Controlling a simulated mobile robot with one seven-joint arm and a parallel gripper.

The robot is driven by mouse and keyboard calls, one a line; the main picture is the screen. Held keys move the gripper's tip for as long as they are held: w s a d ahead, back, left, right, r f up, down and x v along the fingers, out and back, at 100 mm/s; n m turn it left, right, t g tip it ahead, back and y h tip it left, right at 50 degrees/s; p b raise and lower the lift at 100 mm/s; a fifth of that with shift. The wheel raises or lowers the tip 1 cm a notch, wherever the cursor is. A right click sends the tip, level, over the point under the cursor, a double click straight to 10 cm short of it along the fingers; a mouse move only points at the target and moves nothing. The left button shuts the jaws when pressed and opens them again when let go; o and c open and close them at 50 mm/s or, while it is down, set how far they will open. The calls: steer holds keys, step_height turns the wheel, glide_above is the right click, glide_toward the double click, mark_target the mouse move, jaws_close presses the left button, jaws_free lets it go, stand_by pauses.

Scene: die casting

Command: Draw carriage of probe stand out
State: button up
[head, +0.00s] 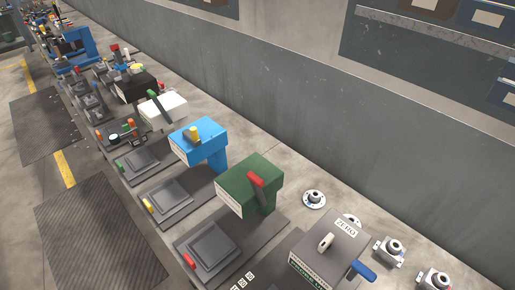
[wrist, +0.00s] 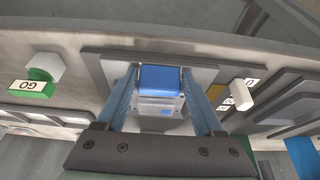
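My gripper (wrist: 160,75) shows in the wrist view, with its two pale blue fingers set wide apart. Between the fingertips is a blue block (wrist: 160,78) with a grey-white lower part (wrist: 158,105). The fingers straddle the block closely, but I cannot tell whether they press on it. The block sits at a grey plate (wrist: 103,70). I cannot tell for sure which unit is the probe stand or its carriage. My gripper does not show in the head view.
In the wrist view, a green GO button (wrist: 40,76) is on the left and a white knob (wrist: 242,93) on the right. In the head view, a bench row holds a green machine (head: 240,185), a blue one (head: 196,140) and a grey ZERO box (head: 325,245). Floor mats (head: 95,235) lie left.

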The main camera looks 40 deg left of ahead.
steer(key=shift+o, duration=1.4)
steer(key=shift+r, duration=0.1)
steer(key=shift+w, duration=0.1)
steer(key=v, duration=1.3)
steer(key=shift+b, duration=0.3)
